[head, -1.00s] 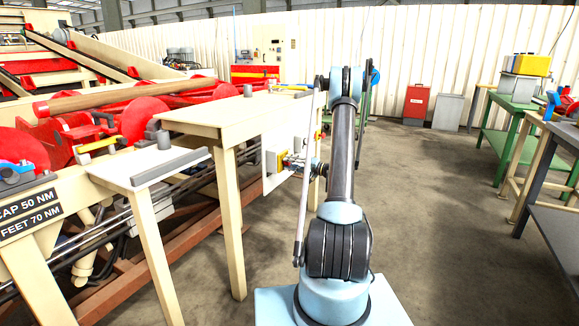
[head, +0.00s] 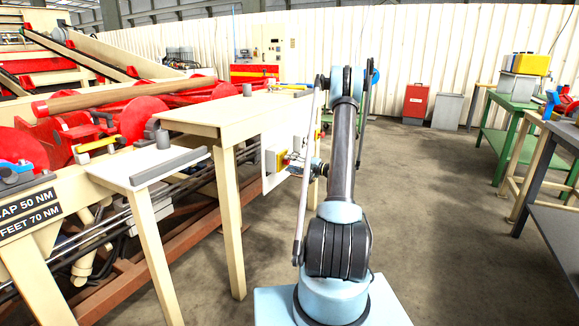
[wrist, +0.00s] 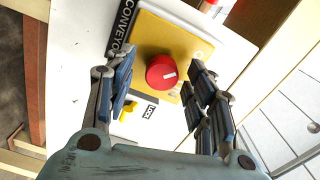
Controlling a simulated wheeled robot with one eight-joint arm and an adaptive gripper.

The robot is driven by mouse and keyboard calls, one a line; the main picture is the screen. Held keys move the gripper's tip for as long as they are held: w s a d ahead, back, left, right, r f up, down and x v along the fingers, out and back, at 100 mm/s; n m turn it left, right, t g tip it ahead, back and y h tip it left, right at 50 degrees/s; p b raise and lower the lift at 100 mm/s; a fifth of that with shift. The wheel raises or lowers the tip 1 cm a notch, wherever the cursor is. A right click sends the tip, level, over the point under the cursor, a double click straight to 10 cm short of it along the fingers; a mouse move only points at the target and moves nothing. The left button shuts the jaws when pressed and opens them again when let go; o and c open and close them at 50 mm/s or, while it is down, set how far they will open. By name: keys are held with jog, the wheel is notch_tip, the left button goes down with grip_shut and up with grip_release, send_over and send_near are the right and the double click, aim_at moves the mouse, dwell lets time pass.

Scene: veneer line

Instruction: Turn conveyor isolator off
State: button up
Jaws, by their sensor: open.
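The conveyor isolator has a round red knob (wrist: 161,72) with a white mark pointing right. It sits on a yellow plate (wrist: 160,35) on a white panel (wrist: 70,70), beside a partly visible black label reading "CONVEYOR". In the head view the yellow isolator box (head: 271,159) is on the side of the white panel under the table. My gripper (wrist: 160,90) is open, its blue-padded fingers on the left and right of the knob in the wrist view, with gaps visible on both sides. Its depth relative to the knob is unclear. In the head view my gripper (head: 288,158) is close to the box, small and partly obscured.
A yellow piece (wrist: 129,112) and a small "LOC" label (wrist: 150,111) are below the knob. Another red control (wrist: 208,5) is at the top edge. The cream table (head: 215,115) stands left of my arm. The floor (head: 430,220) to the right is clear.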

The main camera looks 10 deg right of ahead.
jog(key=v, duration=1.1)
